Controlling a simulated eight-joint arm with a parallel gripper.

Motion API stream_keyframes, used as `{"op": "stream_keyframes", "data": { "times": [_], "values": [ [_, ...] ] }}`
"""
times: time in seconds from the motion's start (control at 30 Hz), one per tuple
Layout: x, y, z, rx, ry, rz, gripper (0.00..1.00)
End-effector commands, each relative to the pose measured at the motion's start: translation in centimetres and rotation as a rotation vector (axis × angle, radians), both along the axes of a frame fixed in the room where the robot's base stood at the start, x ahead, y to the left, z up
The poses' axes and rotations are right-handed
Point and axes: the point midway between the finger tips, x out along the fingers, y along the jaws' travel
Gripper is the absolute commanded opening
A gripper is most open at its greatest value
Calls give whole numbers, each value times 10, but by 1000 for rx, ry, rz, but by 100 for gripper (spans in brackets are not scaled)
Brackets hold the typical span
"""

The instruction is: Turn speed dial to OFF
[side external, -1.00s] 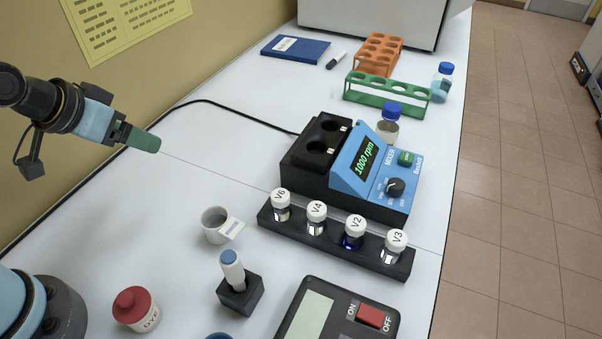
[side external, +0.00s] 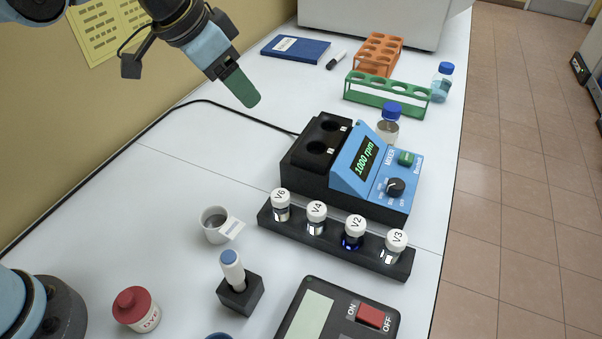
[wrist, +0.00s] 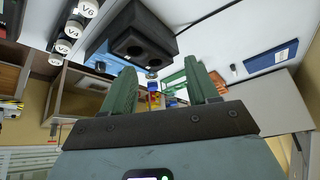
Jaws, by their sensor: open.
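The blue and black mixer (side external: 345,165) stands on the white bench, and its display reads 1000 rpm. Its black speed dial (side external: 396,187) is on the sloped front panel, below a green button (side external: 405,158). Small marks surround the dial, but its exact setting is too small to read. My gripper (side external: 248,100) has green fingers and hangs above the bench, up and left of the mixer, apart from it.
A black rack (side external: 335,240) with capped vials V6, V4, V2 and V3 stands in front of the mixer. A blue-capped bottle (side external: 389,125) is close behind it. A green rack (side external: 388,90) and an orange rack (side external: 380,52) stand farther back. A cable (side external: 225,104) crosses the bench.

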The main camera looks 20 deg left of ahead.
Motion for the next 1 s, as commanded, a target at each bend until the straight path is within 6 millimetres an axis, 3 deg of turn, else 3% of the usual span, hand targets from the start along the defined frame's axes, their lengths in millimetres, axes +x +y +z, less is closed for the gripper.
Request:
{"op": "stream_keyframes", "data": {
  "times": [0.03,0.2,0.4,0.5,0.7,0.87,1.0],
  "values": [
    [10,-20,1,4,8,-53,59],
    [30,-85,-3,22,39,-226,59],
    [40,-160,-19,42,68,-420,59],
    [39,-188,-28,49,78,-491,59],
    [36,-214,-39,56,88,-562,59],
    [38,-220,-49,57,89,-567,59],
    [42,-227,-70,57,89,-567,59]
  ]
}}
